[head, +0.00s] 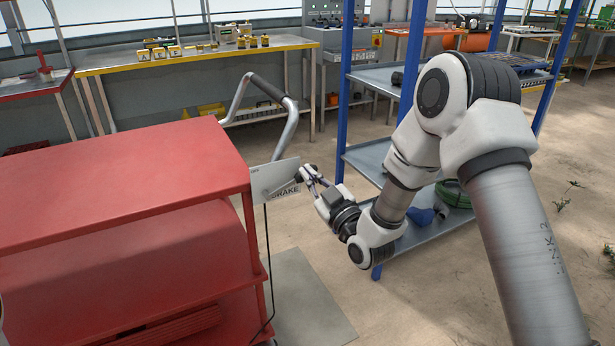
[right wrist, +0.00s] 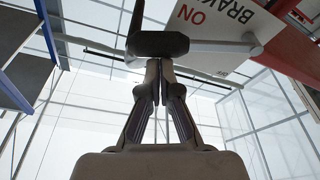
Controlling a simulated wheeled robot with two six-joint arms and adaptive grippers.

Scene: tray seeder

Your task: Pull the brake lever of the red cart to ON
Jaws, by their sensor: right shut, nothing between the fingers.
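The red cart (head: 120,180) fills the left of the head view. A pale brake plate (head: 262,178) is fixed at its right end and is marked BRAKE; the right wrist view shows ON on this plate (right wrist: 215,50). In that view the lever's dark grip (right wrist: 158,44) is at the end of a grey rod (right wrist: 215,46) that runs to the plate. My right gripper (head: 308,176) is at the plate's right edge. Its fingers (right wrist: 159,66) are shut and empty, with tips right at the dark grip; I cannot tell whether they touch. My left gripper is out of view.
A blue-framed shelf rack (head: 355,100) stands right behind my right arm. The cart's bent grey handle (head: 286,125) rises behind the plate. A yellow-edged workbench (head: 190,58) is at the back. The floor (head: 410,300) at the front right is clear.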

